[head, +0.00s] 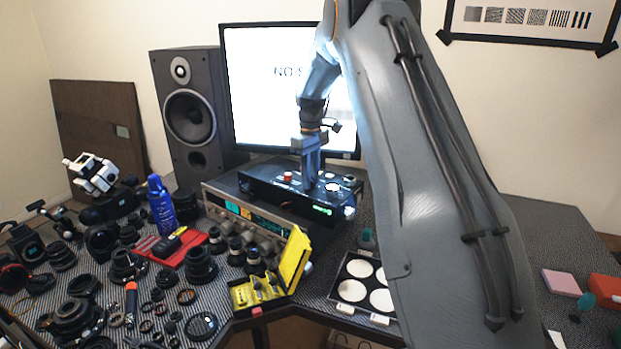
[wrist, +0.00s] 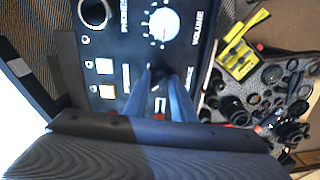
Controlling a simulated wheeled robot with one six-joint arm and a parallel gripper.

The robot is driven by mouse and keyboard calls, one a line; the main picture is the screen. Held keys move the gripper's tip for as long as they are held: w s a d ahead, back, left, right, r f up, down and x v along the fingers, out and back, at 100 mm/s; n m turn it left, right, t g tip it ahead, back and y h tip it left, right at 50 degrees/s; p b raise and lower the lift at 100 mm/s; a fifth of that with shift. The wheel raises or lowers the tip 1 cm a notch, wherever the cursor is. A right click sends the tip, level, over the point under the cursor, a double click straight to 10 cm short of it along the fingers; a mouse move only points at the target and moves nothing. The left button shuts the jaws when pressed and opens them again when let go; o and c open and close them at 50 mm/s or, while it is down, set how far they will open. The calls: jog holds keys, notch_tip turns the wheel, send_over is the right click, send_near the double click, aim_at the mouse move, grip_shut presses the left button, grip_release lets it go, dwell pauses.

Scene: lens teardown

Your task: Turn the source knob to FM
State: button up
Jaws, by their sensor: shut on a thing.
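The source knob (wrist: 159,89) is a small dark knob on the black box's panel, mostly hidden between my fingers in the wrist view. A white mark shows near it. My gripper (wrist: 160,76) is shut on it, with one blue-grey finger on each side. The printed label beside it is partly covered; only its end, "CE", can be read. Which position the knob points to cannot be told. In the head view my gripper (head: 311,184) reaches down onto the top of the black box (head: 270,197), and the knob is hidden there.
A white volume knob (wrist: 163,24) sits close by on the panel, with two lit square buttons (wrist: 105,66) to the left. A monitor (head: 265,90) is behind. Lens parts crowd the left table.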

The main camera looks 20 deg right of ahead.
jog(key=o, duration=1.1)
jog(key=shift+c, duration=0.2)
jog(key=shift+r, duration=0.1)
notch_tip(320, 180, up, 8)
jog(key=shift+f+b, duration=0.15)
jog(key=shift+b, duration=1)
